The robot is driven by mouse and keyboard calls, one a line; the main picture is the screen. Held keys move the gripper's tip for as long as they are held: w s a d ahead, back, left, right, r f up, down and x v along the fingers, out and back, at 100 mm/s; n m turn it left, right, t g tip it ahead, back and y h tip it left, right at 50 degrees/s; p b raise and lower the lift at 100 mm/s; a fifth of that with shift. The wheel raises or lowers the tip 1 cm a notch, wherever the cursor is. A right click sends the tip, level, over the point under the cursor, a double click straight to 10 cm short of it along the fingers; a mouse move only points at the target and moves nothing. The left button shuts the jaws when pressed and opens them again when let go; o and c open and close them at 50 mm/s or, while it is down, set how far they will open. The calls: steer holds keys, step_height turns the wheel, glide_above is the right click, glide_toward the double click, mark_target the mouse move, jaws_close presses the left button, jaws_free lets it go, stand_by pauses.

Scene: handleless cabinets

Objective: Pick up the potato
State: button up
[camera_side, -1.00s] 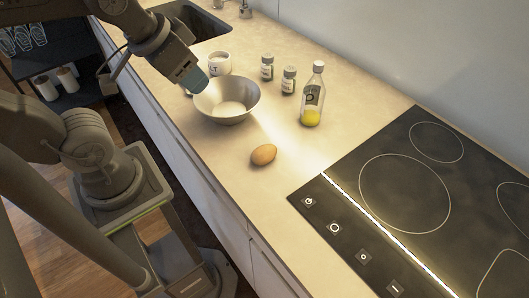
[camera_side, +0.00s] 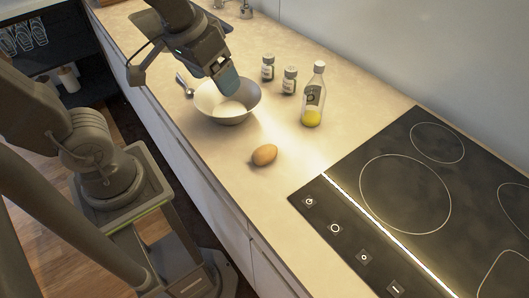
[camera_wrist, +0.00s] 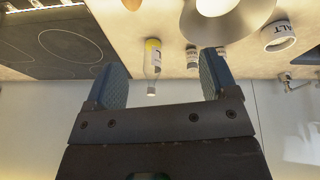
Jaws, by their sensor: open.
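The potato (camera_side: 264,155) is a small brown oval lying on the countertop, between the bowl and the cooktop, in the side view. In the wrist view only a sliver of it (camera_wrist: 132,4) shows at the top edge. My gripper (camera_side: 228,84) is above the bowl, up and to the left of the potato in the side view, and apart from it. In the wrist view my gripper (camera_wrist: 160,80) has its two blue-grey fingers spread wide with nothing between them in its grasp.
A metal bowl (camera_side: 205,101) stands under my gripper. A bottle of yellow liquid (camera_side: 313,98) and two small jars (camera_side: 289,80) stand near the wall. A white SALT container (camera_wrist: 280,36) shows in the wrist view. The cooktop (camera_side: 400,150) lies right; counter around the potato is clear.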

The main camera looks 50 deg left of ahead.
steer(key=w+d+f+n+g, duration=0.3)
steer(key=w+d+f+g, duration=0.15)
steer(key=w+d, duration=0.2)
glide_above(265, 148)
steer(key=shift+n+t, duration=0.3)
steer(key=shift+t, duration=0.05)
step_height(265, 148, down, 9)
steer(key=shift+w+r, duration=0.1)
steer(key=shift+w, duration=0.05)
steer(key=shift+s+f, duration=0.2)
steer(key=shift+f, duration=2.85)
steer(key=c, duration=1)
steer(key=shift+r, duration=0.1)
